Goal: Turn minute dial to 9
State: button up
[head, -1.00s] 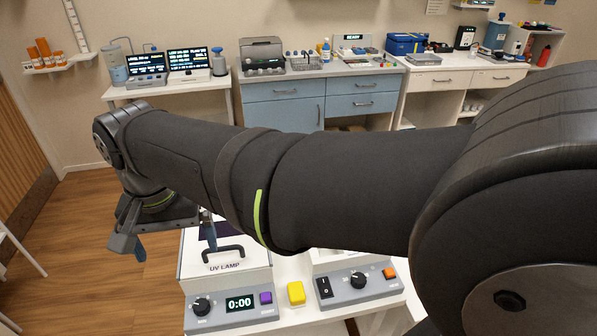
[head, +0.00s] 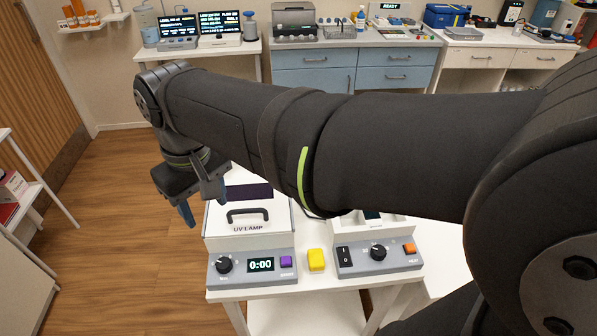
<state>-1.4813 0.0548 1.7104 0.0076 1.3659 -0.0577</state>
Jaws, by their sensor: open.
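The UV lamp box (head: 222,240) stands on a small white table, with a black handle on its lid and the label UV LAMP. On its grey front panel are a black dial (head: 224,265), a display (head: 261,265) reading 0:00 and a purple button (head: 286,262). The dial's label is too small to read. My gripper (head: 204,207) hangs at the left of the lamp box, pointing down, with its blue-tipped fingers apart. It is open and empty, above and behind the dial and apart from it.
A yellow block (head: 316,260) lies between the lamp panel and a second device (head: 378,262) with a switch, a knob and an orange button. My arm spans the view and hides part of that device. A shelf (head: 30,190) stands at the left; floor between is clear.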

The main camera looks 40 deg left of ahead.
aim_at(224, 262)
notch_tip(224, 262, down, 18)
jog(key=n, duration=2.3)
jog(key=shift+a+f+n, duration=0.1)
jog(key=shift+f+n, duration=0.1)
jog(key=shift+n, duration=0.2)
jog(key=c, duration=1)
